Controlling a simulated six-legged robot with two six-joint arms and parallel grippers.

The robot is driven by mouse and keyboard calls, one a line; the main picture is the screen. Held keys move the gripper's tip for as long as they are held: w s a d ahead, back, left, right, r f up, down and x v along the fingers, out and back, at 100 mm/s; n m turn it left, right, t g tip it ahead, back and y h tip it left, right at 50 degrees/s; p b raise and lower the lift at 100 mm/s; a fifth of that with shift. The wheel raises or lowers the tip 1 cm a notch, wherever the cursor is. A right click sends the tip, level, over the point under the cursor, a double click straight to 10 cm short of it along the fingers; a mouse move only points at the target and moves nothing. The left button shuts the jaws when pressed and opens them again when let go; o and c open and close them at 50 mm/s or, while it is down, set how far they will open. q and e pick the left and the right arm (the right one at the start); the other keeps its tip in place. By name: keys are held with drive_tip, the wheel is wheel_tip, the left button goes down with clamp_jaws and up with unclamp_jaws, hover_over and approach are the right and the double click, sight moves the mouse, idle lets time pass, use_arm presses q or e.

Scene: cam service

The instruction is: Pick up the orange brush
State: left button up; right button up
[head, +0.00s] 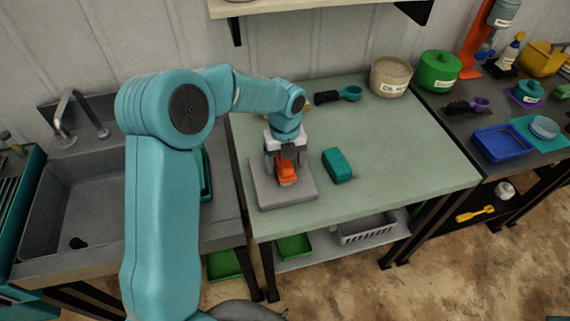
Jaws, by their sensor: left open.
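The orange brush (287,175) sits on a grey square pad (268,200) at the near left of the pale green table (410,150). My left gripper (286,166) points down right at the brush, its fingers open around or just above it. The gripper covers part of the brush, and I cannot tell whether the fingers touch it. My right gripper does not show.
A teal block (337,166) lies right of the pad. A dark brush with a teal scoop (350,93) lies at the back, near a beige tub (390,77) and a green pot (438,71). A sink (85,200) is at left. The table's right part is clear.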

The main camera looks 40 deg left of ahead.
use_arm(q)
drive_tip(key=shift+a+f, duration=0.1)
drive_tip(key=shift+f, duration=0.3)
drive_tip(key=shift+s, duration=0.1)
drive_tip(key=shift+c, duration=1.2)
drive_tip(key=c, duration=1)
drive_tip(key=shift+o, duration=0.2)
drive_tip(key=shift+r, duration=0.1)
